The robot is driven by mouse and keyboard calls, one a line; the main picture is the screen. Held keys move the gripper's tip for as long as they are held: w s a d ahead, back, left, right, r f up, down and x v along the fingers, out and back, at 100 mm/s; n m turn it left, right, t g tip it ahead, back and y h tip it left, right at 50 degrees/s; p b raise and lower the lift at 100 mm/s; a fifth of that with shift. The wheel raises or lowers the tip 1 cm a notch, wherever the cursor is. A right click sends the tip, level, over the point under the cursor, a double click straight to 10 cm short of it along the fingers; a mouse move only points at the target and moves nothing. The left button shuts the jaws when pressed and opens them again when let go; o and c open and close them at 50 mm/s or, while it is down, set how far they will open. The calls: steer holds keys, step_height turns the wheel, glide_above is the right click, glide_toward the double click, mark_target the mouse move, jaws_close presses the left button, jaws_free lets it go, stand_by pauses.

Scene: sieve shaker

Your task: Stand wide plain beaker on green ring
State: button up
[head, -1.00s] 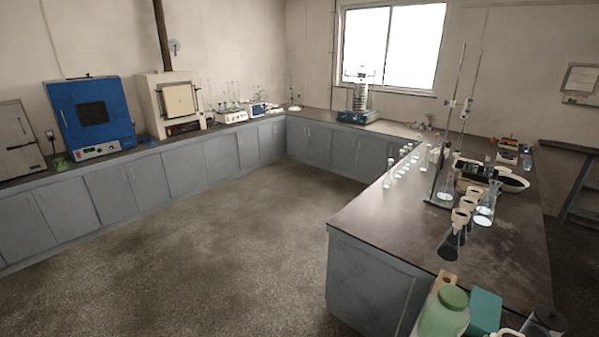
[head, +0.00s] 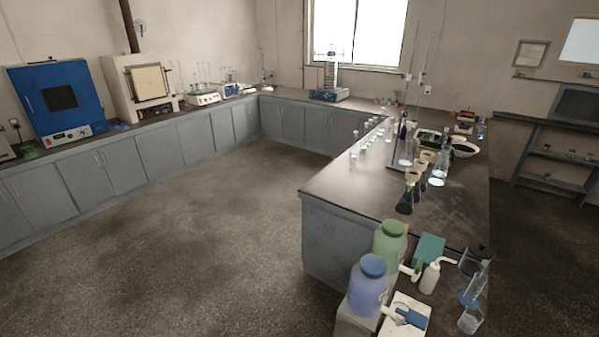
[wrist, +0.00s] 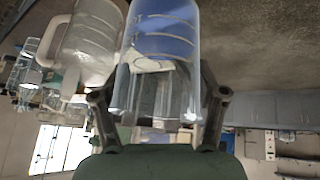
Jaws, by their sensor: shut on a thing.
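In the wrist view my gripper (wrist: 160,112) is shut around a wide clear glass beaker (wrist: 185,90), with one finger at each side of it. My gripper and this beaker are not seen in the head view. I cannot make out a green ring for certain in either view.
A dark bench (head: 330,190) carries flasks and a tall stand. At its near end are a green-lidded jug (head: 388,245), a blue-lidded jug (head: 368,290) and a wash bottle (head: 430,278). A handled clear jug (wrist: 92,40) is left of the beaker in the wrist view. The floor (head: 200,215) is open.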

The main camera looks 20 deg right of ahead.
steer(key=shift+s+a, duration=0.1)
steer(key=w+a+r, duration=0.2)
steer(key=w+a, duration=0.5)
steer(key=w, duration=0.4)
steer(key=w+a+r, duration=0.2)
steer(key=w+a, duration=0.6)
steer(key=w, duration=0.4)
steer(key=w+a+r+m, duration=0.1)
steer(key=w+a+r, duration=0.15)
steer(key=a, duration=0.55)
steer(key=w+a+r+h+p, duration=0.15)
steer(key=w+a, duration=0.25)
steer(key=a, duration=0.4)
steer(key=w+a+r+m+b, duration=0.1)
steer(key=w+a+r, duration=0.25)
steer(key=a, duration=0.45)
steer(key=w+d+r+p+v, duration=0.1)
steer(key=d+p+v, duration=0.2)
steer(key=p+v, duration=1.4)
steer(key=shift+d+r+p, duration=0.2)
steer(key=shift+d+p, duration=0.15)
steer(key=shift+p, duration=0.75)
steer(key=shift+y, duration=0.25)
